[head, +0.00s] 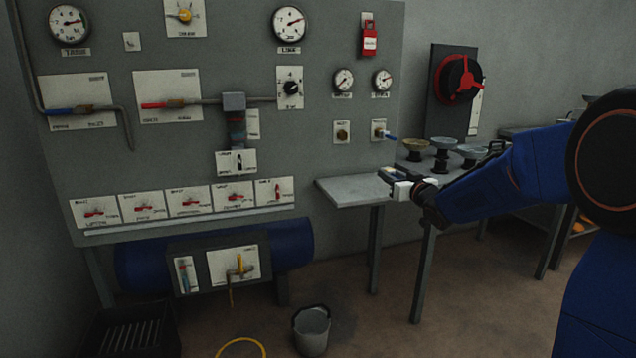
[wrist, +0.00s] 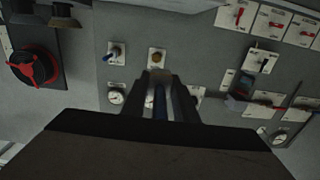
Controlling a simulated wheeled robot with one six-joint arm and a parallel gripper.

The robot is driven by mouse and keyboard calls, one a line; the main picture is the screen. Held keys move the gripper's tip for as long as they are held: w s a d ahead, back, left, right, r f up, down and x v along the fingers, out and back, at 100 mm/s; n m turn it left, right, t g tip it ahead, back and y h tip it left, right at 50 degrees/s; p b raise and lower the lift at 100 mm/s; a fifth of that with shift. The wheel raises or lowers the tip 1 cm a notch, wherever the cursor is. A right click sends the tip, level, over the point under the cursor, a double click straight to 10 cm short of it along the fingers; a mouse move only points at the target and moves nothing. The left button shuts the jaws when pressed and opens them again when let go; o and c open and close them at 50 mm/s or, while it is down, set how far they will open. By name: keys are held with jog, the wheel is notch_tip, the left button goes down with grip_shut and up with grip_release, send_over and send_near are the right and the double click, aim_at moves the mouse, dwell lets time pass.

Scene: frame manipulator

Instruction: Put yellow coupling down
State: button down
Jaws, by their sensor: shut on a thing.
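My gripper (head: 390,175) is at the end of my blue arm, in front of and above the right part of the grey shelf table (head: 345,190). In the wrist view its dark fingers (wrist: 160,85) are shut on a narrow piece, which I take for the yellow coupling (wrist: 159,100). Between the fingers it shows only as a bluish strip with a pale end, and its yellow colour is not clear. In the head view the fingers and wrist hide most of it. The held piece appears apart from the panel and the tabletop.
A panel outlet (head: 380,130) with a blue piece in it is just behind my gripper, beside another brass outlet (head: 342,132). Several round-topped stands (head: 443,146) are to the right, below a red handwheel (head: 459,79). The table's left part is bare. A bucket (head: 312,330) stands on the floor.

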jog(key=w+f, duration=0.3)
jog(key=f, duration=2.4)
jog(key=s+d+f+m+h, duration=0.1)
jog(key=s+d+f+h, duration=0.1)
jog(key=f, duration=0.6)
jog(key=s+d+f+m+h, duration=0.1)
jog(key=s+f, duration=0.3)
jog(key=f, duration=0.4)
jog(key=s+d+f+m+t+h, duration=0.1)
jog(key=s+d+f+h, duration=0.1)
jog(key=f, duration=0.7)
jog(key=shift+s+d+m+h, duration=0.4)
jog(key=shift+s+d, duration=0.2)
jog(key=shift+s, duration=0.3)
